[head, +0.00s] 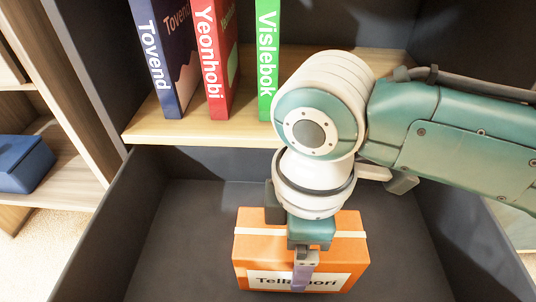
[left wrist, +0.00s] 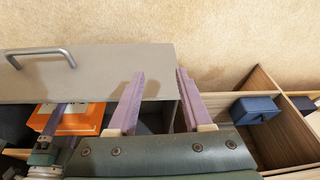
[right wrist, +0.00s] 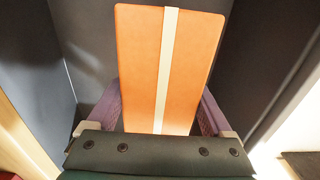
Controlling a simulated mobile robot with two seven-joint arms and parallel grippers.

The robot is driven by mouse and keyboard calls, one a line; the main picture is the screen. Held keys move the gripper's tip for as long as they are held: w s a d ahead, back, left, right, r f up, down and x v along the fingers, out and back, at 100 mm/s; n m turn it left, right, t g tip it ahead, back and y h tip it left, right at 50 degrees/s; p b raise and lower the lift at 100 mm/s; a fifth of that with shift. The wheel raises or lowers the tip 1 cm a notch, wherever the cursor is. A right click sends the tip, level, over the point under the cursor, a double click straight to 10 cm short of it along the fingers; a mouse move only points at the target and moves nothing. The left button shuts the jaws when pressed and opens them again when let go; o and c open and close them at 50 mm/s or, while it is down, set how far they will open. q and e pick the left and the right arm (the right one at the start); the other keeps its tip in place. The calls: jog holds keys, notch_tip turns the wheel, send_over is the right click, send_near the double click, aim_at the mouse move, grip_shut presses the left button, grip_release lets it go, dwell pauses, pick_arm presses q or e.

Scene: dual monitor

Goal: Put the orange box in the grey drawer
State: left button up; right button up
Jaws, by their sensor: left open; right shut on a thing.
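The orange box (head: 340,250) with a white stripe and a "Tellamori"-like label is inside the open grey drawer (head: 110,235) in the head view. My right gripper (head: 304,272) is shut on it from above; whether the box touches the drawer floor is unclear. In the right wrist view the box (right wrist: 190,70) stands between the purple fingers of the right gripper (right wrist: 160,98). In the left wrist view the orange box (left wrist: 85,124) shows behind the drawer's front panel (left wrist: 100,75). My left gripper (left wrist: 160,78) is open and empty over that panel, and is out of the head view.
A wooden shelf (head: 240,125) behind the drawer holds a blue (head: 165,60), a red (head: 213,60) and a green book (head: 268,60). A blue box (head: 25,163) sits in a wooden shelf unit at left. The drawer's left side looks free. A metal handle (left wrist: 40,54) is on the front.

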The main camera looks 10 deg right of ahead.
notch_tip(320, 180, down, 4)
jog(key=b, duration=0.3)
jog(key=shift+f, duration=0.1)
jog(key=o, duration=1.3)
jog(key=shift+o, duration=0.2)
